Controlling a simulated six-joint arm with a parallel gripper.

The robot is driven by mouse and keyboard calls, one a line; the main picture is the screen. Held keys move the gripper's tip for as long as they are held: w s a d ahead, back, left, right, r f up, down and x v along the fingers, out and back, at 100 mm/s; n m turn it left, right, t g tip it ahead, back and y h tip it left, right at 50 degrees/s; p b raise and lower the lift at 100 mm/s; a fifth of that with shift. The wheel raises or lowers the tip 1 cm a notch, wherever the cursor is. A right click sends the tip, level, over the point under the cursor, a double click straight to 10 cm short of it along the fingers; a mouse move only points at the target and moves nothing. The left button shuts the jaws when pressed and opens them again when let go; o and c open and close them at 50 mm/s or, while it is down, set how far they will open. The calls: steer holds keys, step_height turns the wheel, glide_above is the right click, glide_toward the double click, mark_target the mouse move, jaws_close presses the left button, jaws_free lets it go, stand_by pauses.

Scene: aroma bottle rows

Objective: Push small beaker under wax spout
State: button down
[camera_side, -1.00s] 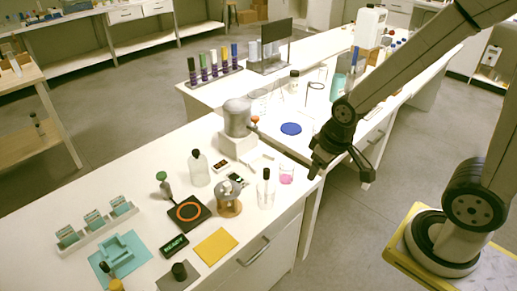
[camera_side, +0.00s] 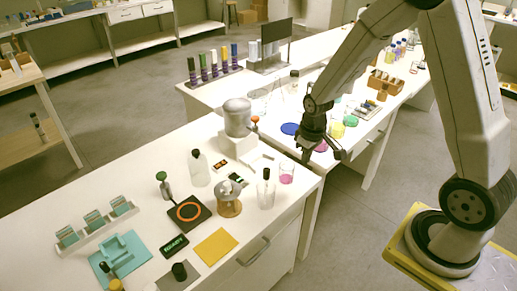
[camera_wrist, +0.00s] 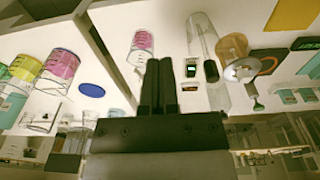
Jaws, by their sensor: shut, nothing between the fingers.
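The small beaker (camera_side: 286,174) is clear with pink liquid at the bottom and stands near the right edge of the front bench. It also shows in the wrist view (camera_wrist: 142,42), just left of and beyond the fingertips. The wax melter (camera_side: 238,117) is a grey tank on a white stand, behind and left of the beaker; an orange knob (camera_side: 255,118) is on its right side. The spout itself is too small to make out. My gripper (camera_wrist: 158,62) is shut and empty. In the side view my gripper (camera_side: 318,156) hangs right of the beaker, apart from it.
A clear dark-capped bottle (camera_side: 265,190) stands close left of the beaker. A burner with an amber vessel (camera_side: 228,198) and a tall bottle (camera_side: 199,168) are further left. Blue disc (camera_side: 290,128) and coloured beakers (camera_side: 337,130) are on the rear bench.

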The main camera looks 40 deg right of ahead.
mark_target(286, 173)
steer(key=w+d+f+g, duration=0.1)
steer(key=w+d+f, duration=0.1)
steer(key=d+f, duration=0.3)
steer(key=shift+w+d+f, duration=0.2)
steer(key=shift+f, duration=0.5)
steer(key=shift+f, duration=0.15)
step_height(286, 173, down, 10)
steer(key=shift+r, duration=0.1)
steer(key=shift+w, duration=2)
steer(key=shift+w, duration=4.65)
steer(key=shift+s, duration=0.15)
